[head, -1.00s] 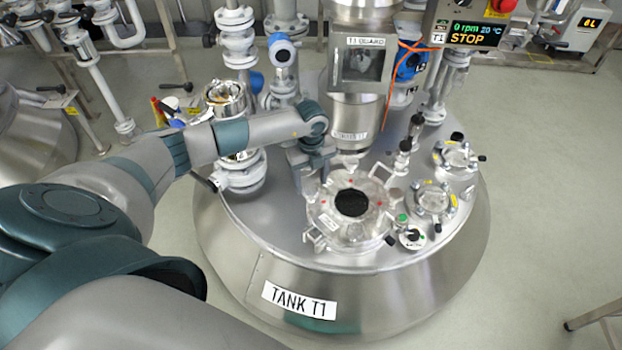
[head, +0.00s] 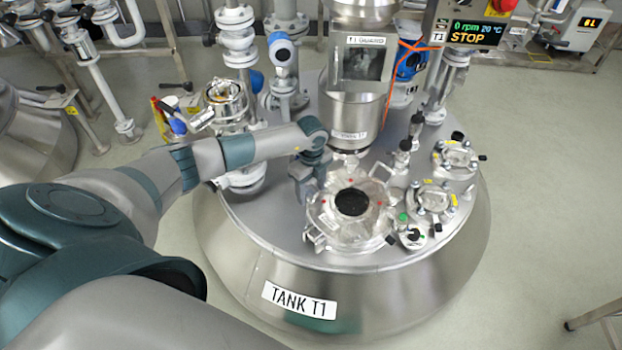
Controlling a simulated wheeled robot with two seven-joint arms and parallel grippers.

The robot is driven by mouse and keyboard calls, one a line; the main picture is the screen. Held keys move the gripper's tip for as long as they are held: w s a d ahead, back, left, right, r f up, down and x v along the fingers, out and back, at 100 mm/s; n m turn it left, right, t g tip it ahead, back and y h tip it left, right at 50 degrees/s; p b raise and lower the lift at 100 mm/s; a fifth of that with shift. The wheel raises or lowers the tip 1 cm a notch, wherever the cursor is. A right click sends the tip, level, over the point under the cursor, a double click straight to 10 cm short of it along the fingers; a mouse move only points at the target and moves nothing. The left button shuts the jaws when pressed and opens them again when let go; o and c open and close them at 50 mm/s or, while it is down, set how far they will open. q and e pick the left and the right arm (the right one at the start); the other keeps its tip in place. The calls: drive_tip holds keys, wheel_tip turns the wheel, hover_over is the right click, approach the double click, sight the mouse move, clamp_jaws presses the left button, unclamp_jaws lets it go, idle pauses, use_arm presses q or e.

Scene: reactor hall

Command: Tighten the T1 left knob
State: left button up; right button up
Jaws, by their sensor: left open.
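Tank T1 (head: 275,255) is a large steel vessel with a label on its front. On its top is a round clear hatch cover (head: 335,228) with a dark round opening (head: 352,202) in the middle and clamp fittings around its rim. My left gripper (head: 305,192) points down at the left edge of this cover and is open. The T1 left knob cannot be made out; the gripper and wrist cover that part of the rim. Whether the fingers touch anything there cannot be told. My right gripper is not in view.
A steel column with a guard window (head: 363,60) rises just behind the hatch. Valves and pipes (head: 240,40) stand at the back left. Smaller ports (head: 433,203) and a small dial (head: 412,237) sit right of the hatch. The display (head: 475,33) reads 0 rpm, 20 °C, STOP.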

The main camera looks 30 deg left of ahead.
use_arm(q)
drive_tip(key=shift+f, duration=0.5)
